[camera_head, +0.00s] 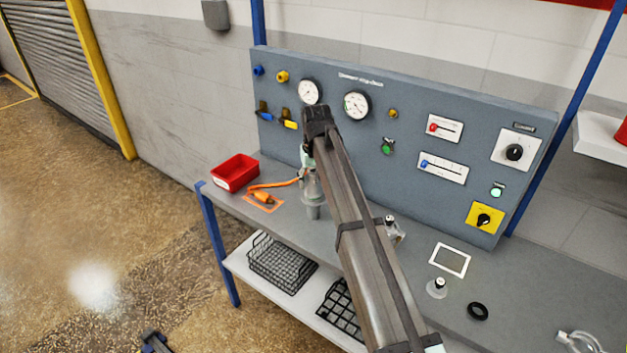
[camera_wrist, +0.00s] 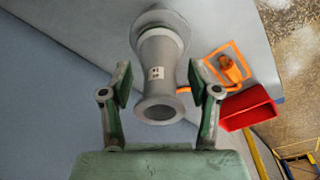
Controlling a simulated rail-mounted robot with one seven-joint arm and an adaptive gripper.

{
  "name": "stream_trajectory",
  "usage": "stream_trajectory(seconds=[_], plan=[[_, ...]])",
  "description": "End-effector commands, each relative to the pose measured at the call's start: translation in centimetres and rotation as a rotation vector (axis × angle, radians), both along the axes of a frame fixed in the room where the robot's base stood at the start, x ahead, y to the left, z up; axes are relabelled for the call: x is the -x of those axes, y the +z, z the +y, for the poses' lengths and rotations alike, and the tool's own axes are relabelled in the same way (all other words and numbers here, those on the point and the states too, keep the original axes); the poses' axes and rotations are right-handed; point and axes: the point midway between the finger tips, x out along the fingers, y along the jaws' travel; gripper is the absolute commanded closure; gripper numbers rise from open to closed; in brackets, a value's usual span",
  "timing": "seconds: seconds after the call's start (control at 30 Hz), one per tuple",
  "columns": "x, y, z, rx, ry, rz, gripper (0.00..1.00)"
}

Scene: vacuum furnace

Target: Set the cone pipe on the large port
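A grey cone pipe (camera_wrist: 156,58) with a small pale label stands between the fingers of my gripper (camera_wrist: 160,83) in the wrist view. Its hollow flanged end faces the camera, and its far end meets a wider round grey flange (camera_wrist: 165,17). I cannot tell whether that flange is the large port. My gripper is open, with a gap between each finger and the pipe. In the head view, grey pipe work (camera_head: 313,187) stands upright on the bench, partly hidden by my arm. My gripper (camera_head: 306,165) is around its upper part, mostly hidden.
A red bin (camera_head: 235,172) and an orange clamp (camera_head: 263,197) in an orange outline lie left on the bench (camera_head: 400,275). A white square outline (camera_head: 449,260), a small capped fitting (camera_head: 437,288) and a black ring (camera_head: 478,311) are right. A gauge panel (camera_head: 400,115) stands behind.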

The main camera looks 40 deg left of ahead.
Motion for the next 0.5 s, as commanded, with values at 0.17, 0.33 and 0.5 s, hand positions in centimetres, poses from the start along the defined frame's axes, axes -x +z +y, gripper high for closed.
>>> stream_trajectory(seconds=[0.17,0.33,0.5], plan=[[0.0,0.0,0.0,0.0,0.0,0.0,0.3],[0.0,0.1,0.0,0.0,0.0,0.0,0.3],[0.1,1.5,-0.1,-0.001,0.0,-0.001,0.3]])
